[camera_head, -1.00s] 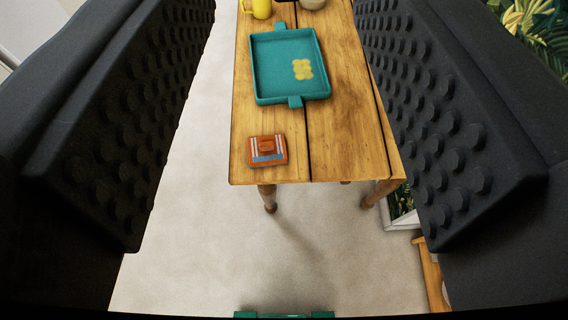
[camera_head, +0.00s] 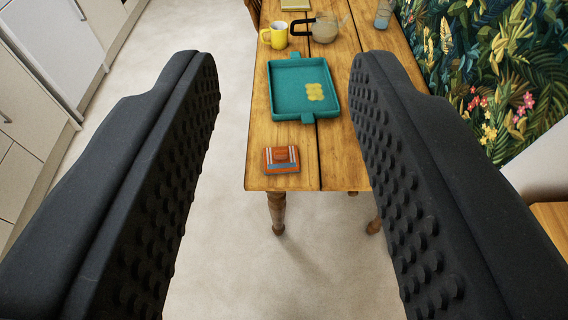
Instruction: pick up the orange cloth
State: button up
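The orange cloth (camera_head: 281,159) lies folded near the front edge of the wooden table. It has white and blue-grey stripes along one side and looks like a small flat pad. My gripper (camera_head: 284,65) is wide open, with its two black studded fingers at the left and right of the view. Nothing is between the fingers at close range. The cloth shows in the gap between them, farther off and below, and neither finger touches it.
On the wooden table (camera_head: 258,135), a teal tray (camera_head: 285,105) with a yellow patch sits behind the cloth. A yellow mug (camera_head: 278,36) and a glass pot (camera_head: 325,28) stand farther back. Cupboards (camera_head: 30,105) line the left; a leafy wall (camera_head: 480,70) is right. Floor is clear in front.

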aim_at(283, 159)
jog(key=u, duration=0.1)
jog(key=i, duration=0.9)
jog(key=z, duration=0.1)
